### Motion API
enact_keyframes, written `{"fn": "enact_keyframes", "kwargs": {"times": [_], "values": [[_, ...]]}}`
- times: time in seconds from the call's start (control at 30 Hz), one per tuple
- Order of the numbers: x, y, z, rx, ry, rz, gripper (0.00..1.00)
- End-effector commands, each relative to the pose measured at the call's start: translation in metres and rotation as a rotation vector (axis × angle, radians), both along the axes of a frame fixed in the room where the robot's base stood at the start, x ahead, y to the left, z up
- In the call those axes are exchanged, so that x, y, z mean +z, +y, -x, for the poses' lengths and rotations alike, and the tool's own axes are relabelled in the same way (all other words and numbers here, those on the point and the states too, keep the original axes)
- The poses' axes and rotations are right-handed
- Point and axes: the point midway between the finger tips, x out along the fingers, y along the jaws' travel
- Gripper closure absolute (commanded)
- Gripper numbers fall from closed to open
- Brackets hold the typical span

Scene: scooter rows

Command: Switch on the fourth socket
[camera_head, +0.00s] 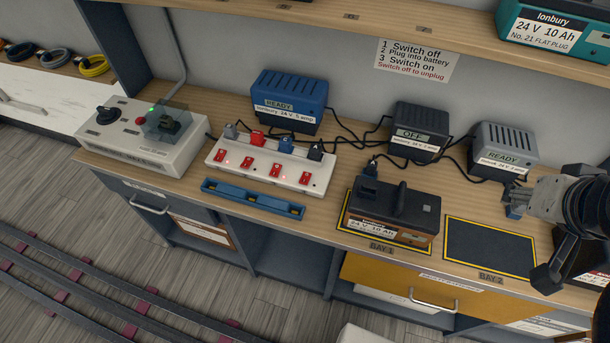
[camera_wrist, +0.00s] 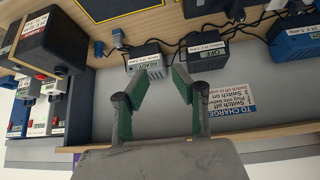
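The white socket strip (camera_head: 262,181) lies on the bench in the head view, with a row of red rocker switches along its front. The rightmost, fourth switch (camera_head: 305,178) sits in front of a black plug (camera_head: 316,152) in the fourth socket. I cannot tell clearly which way this rocker is tipped. My gripper (camera_head: 515,194) is at the right, far from the strip, near the grey charger (camera_head: 507,143). The wrist view shows my gripper (camera_wrist: 160,80) open and empty, its green-padded fingers apart. The strip is not visible in the wrist view.
A grey control box (camera_head: 140,135) stands left of the strip and a blue tray (camera_head: 252,199) lies in front. The blue charger (camera_head: 290,100) and black OFF charger (camera_head: 418,132) stand behind. A battery (camera_head: 390,208) sits in bay 1; bay 2 (camera_head: 490,245) is empty. Cables cross between chargers.

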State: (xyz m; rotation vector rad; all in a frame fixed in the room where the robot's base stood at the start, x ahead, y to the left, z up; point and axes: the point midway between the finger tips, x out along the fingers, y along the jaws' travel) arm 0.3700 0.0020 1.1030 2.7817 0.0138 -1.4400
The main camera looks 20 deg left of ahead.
Motion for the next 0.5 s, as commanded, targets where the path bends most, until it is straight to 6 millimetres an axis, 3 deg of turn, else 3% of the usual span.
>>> {"fn": "enact_keyframes", "kwargs": {"times": [0.03,0.17,0.5], "values": [[0.001,0.003,-0.003,0.014,0.006,0.004,0.84],[0.004,0.015,-0.012,0.081,0.037,0.025,1.0],[0.009,0.07,-0.048,0.355,0.154,0.108,1.0]]}}
